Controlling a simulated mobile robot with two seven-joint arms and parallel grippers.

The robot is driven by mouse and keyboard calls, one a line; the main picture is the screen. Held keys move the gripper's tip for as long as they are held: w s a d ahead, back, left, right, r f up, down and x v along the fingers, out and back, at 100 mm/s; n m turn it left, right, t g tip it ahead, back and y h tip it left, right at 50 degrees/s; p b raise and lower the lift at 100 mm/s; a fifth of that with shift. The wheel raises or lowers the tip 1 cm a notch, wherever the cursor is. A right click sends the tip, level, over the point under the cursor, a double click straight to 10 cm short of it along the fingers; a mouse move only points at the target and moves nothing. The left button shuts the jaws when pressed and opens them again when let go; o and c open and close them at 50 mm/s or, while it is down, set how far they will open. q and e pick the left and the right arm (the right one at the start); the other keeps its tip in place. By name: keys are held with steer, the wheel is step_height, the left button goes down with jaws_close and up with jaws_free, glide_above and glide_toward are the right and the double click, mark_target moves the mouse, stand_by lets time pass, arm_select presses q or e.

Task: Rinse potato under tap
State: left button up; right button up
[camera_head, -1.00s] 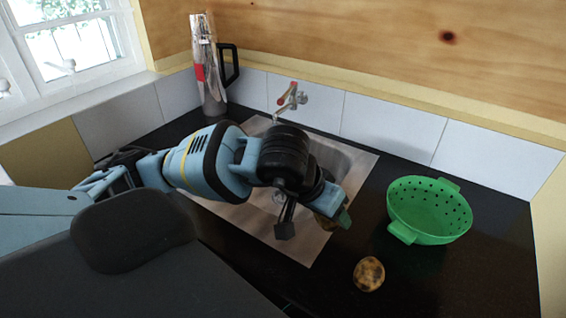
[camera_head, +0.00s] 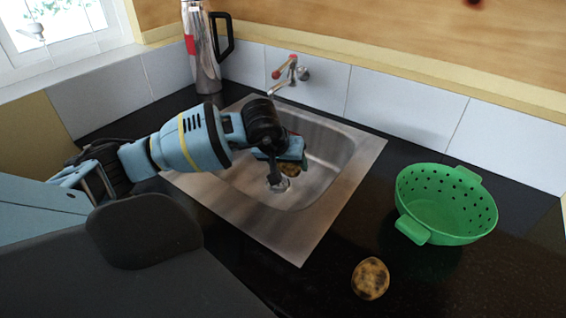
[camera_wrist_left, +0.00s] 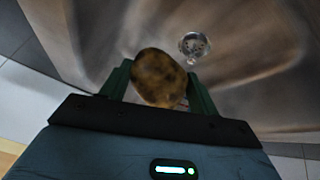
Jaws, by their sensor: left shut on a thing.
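My left gripper (camera_head: 285,160) is over the sink basin, shut on a brown, dark-spotted potato (camera_wrist_left: 158,78). In the left wrist view the potato sits between the two green fingers, with the drain (camera_wrist_left: 194,46) beyond it. In the head view only a little of the held potato (camera_head: 290,170) shows below the gripper. The tap (camera_head: 287,74), with a red handle, is on the tiled wall behind the gripper. I see no clear stream of water. A second potato (camera_head: 370,278) lies on the black counter. My right gripper is not in view.
The steel sink (camera_head: 322,225) is set in the black counter. A green colander (camera_head: 440,228) stands right of it and looks empty. A tall steel flask (camera_head: 204,60) with a black handle stands at the back left.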

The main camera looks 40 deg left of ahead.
arm_select(q)
steer(key=w+a+f+n+y, duration=0.1)
steer(key=a+f, duration=0.1)
steer(key=a, duration=0.3)
steer(key=shift+w+a+b, duration=0.35)
steer(key=shift+b, duration=0.1)
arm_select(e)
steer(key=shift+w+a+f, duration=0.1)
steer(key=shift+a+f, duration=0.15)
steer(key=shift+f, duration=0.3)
arm_select(q)
steer(key=shift+f+n, duration=0.15)
steer(key=shift+n, duration=0.15)
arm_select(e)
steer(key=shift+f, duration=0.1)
